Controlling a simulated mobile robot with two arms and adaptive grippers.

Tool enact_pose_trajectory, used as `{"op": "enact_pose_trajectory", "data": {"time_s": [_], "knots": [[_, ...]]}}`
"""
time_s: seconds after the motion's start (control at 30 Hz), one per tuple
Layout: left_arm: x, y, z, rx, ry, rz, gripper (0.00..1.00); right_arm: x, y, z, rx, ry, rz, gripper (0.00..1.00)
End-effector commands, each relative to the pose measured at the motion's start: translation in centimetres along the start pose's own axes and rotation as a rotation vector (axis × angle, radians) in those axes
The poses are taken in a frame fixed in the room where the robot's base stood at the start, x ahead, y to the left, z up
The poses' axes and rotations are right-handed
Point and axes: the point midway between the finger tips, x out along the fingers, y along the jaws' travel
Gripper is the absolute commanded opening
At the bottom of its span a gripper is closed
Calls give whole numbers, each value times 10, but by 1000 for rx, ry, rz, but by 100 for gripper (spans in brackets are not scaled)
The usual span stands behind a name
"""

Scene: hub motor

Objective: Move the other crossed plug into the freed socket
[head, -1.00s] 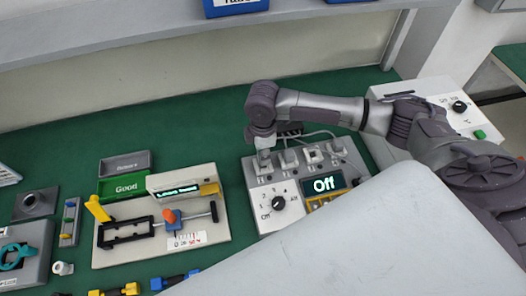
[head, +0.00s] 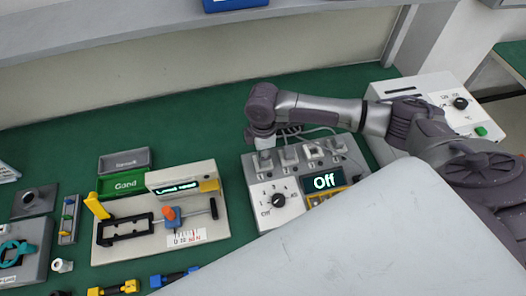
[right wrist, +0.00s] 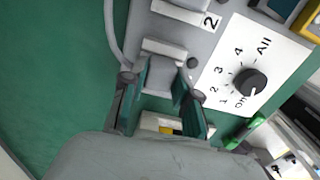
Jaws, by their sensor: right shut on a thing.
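My right gripper (head: 264,147) reaches down over the leftmost place of the row. In the right wrist view the right gripper (right wrist: 163,82) has its fingers on both sides of a pale grey plug (right wrist: 161,72) and is shut on it. The plug appears to be at the first socket; its seating is hidden. Another plug (right wrist: 185,10) sits beside label 2. My left gripper is not in view.
A selector dial (head: 278,200) is in front of the row, and cables (head: 318,131) run behind it. Another box (head: 440,100) stands at right. Green mat behind the tester is clear.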

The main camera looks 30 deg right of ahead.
Motion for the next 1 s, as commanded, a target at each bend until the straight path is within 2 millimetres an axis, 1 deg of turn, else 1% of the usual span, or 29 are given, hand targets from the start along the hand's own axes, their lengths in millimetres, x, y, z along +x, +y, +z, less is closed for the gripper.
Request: {"op": "enact_pose_trajectory", "data": {"time_s": [0.2, 0.23, 0.3, 0.4, 0.67, 0.77, 0.87, 1.0], "knots": [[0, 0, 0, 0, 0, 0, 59, 0, 0, 0, 0, 0, 0, 0], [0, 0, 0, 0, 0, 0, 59, 0, 0, 0, 0, 0, 0, 33], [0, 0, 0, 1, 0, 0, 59, 0, 0, 0, 0, 0, 0, 45], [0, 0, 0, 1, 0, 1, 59, 0, 0, 0, 0, 0, 0, 59], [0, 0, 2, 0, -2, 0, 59, 0, 0, 0, 0, 0, 0, 59], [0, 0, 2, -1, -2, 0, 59, -4, 1, 0, 0, 1, 2, 59], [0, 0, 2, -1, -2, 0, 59, -17, 1, 0, 0, 2, 4, 59], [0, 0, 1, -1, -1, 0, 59, -45, 2, 0, 0, 1, 5, 59]]}}
